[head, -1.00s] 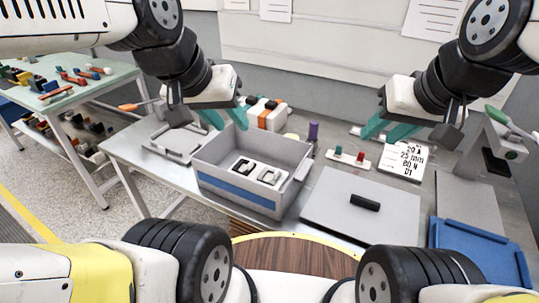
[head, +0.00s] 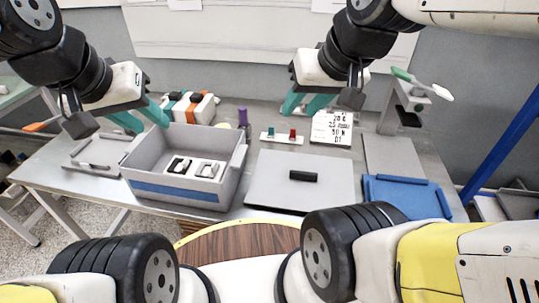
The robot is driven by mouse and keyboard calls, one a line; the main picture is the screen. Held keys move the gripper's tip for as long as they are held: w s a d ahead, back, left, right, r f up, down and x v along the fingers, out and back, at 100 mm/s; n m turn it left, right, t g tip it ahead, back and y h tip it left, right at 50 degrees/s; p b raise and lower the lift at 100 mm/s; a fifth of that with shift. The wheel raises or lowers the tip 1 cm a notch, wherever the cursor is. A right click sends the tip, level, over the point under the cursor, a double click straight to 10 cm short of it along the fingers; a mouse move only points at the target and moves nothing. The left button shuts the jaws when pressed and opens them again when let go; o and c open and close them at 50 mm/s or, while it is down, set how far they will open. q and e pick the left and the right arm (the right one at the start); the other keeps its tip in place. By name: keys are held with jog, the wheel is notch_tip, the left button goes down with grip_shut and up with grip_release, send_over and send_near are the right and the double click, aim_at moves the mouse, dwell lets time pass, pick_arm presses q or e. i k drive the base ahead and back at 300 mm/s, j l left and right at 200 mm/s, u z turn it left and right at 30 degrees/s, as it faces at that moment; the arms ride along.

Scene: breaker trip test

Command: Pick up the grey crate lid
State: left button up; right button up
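The grey crate lid (head: 270,185) is a flat grey panel with a black bar handle (head: 303,176). It lies flat on the table, right of the grey crate (head: 172,190) with a blue stripe. The crate is open on top and holds two small devices, one black and one white (head: 207,170). My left gripper (head: 140,117) has its teal fingers apart and empty, above the crate's back left corner. My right gripper (head: 305,105) is also open and empty, behind and above the lid, well apart from its handle.
A purple cylinder (head: 243,117) stands behind the crate. A blue tray (head: 405,198) and a stand with a green-handled lever (head: 405,105) are to the right.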

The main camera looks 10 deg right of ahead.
aim_at(298, 182)
jog(key=k+l+z, duration=0.1)
jog(key=z, duration=0.55)
